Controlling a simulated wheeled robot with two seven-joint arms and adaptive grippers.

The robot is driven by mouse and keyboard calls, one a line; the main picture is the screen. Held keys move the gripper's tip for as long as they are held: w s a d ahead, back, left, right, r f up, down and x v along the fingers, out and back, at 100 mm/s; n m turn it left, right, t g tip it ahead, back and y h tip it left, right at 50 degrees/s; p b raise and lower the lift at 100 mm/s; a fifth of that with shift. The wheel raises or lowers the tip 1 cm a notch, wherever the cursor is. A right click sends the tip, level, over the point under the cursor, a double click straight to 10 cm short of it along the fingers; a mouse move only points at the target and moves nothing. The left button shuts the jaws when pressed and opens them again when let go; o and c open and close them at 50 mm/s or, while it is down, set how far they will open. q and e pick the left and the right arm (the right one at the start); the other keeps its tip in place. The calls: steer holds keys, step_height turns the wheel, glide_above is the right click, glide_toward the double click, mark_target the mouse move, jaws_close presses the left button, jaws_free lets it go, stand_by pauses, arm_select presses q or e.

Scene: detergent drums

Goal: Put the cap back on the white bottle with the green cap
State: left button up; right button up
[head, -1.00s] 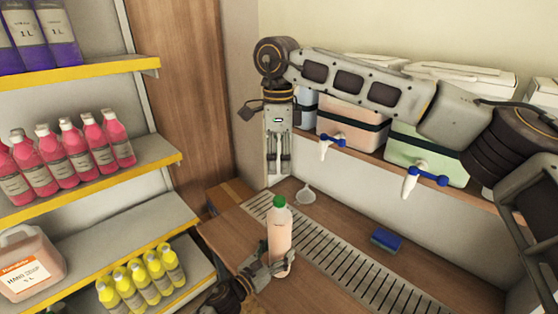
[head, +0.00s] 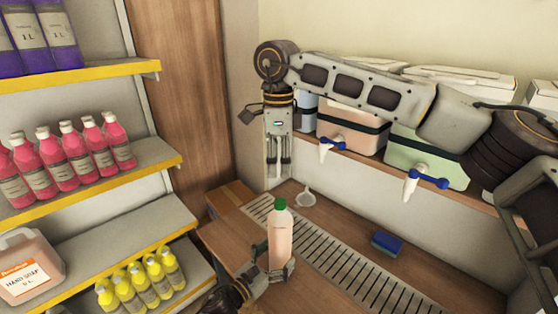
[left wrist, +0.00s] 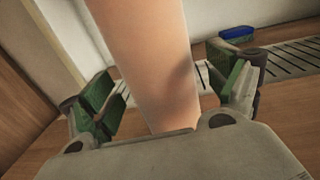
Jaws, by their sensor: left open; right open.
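The bottle (head: 279,240) stands upright on the wooden counter, pale and peach-coloured in the head view. Its green cap (head: 280,203) sits on top of the neck. My left gripper (head: 268,272) is low at the bottle, open, with its fingers on either side of the lower body. In the left wrist view the bottle (left wrist: 155,60) rises between the green-padded fingers of my gripper (left wrist: 168,98), with a gap visible on both sides; the cap is out of that view. My right gripper (head: 278,165) hangs open and empty, pointing down behind and above the bottle.
A white funnel (head: 304,197) lies behind the bottle. A slotted drain grate (head: 325,248) runs to its right, with a blue sponge (head: 387,243) beyond. Drums with taps, peach (head: 350,130) and green (head: 428,158), stand on a ledge. Shelves of bottles (head: 90,195) are at left.

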arm_select(q)
steer(key=v, duration=1.1)
stand_by(0.6)
steer(key=shift+s, duration=0.1)
stand_by(0.4)
